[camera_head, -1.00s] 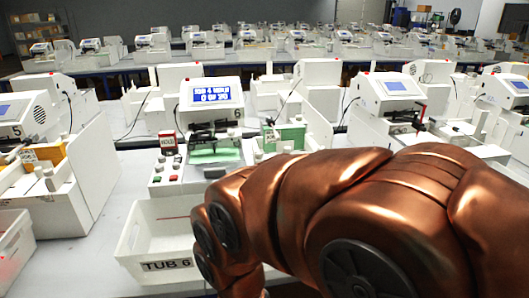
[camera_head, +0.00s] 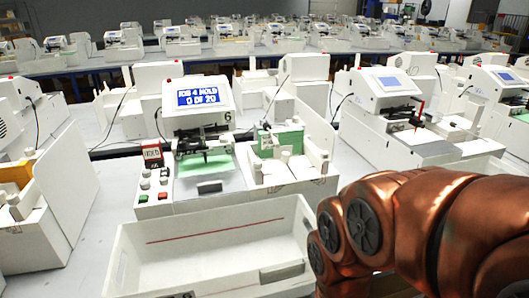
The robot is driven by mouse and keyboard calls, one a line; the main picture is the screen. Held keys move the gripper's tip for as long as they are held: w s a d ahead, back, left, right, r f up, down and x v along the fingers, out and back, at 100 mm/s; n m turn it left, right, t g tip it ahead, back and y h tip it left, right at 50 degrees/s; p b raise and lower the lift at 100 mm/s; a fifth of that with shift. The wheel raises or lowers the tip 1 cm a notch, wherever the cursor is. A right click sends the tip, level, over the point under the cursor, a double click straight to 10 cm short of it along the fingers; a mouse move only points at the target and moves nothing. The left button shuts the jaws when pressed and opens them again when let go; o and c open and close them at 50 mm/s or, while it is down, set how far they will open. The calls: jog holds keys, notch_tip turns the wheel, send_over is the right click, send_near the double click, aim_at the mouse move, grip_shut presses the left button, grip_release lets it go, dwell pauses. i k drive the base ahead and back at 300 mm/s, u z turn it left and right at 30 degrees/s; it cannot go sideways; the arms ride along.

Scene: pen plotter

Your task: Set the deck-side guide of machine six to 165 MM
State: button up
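Machine six (camera_head: 200,130) stands in the middle, marked with a 6. Its blue display (camera_head: 204,97) seems to read "JOB 4 HOLD 0 OF 20". Black parts hang over a green sheet on its deck (camera_head: 207,165). To the right of the deck is a feed tray with a green stack (camera_head: 283,139) and small white upright blocks (camera_head: 318,157). I cannot tell which piece is the deck-side guide, and no millimetre scale is readable. My copper-coloured arm fills the lower right; my gripper is out of view.
A white open tub (camera_head: 215,240) with a red line inside stands in front of machine six. A red and white tag (camera_head: 152,155) and several buttons (camera_head: 163,196) sit left of the deck. Neighbouring machines stand left and right (camera_head: 390,92).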

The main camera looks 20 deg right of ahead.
aim_at(257, 175)
jog(key=i, duration=0.4)
jog(key=u, duration=2.65)
jog(key=k, duration=0.7)
jog(key=z, duration=1.4)
jog(key=i, duration=0.5)
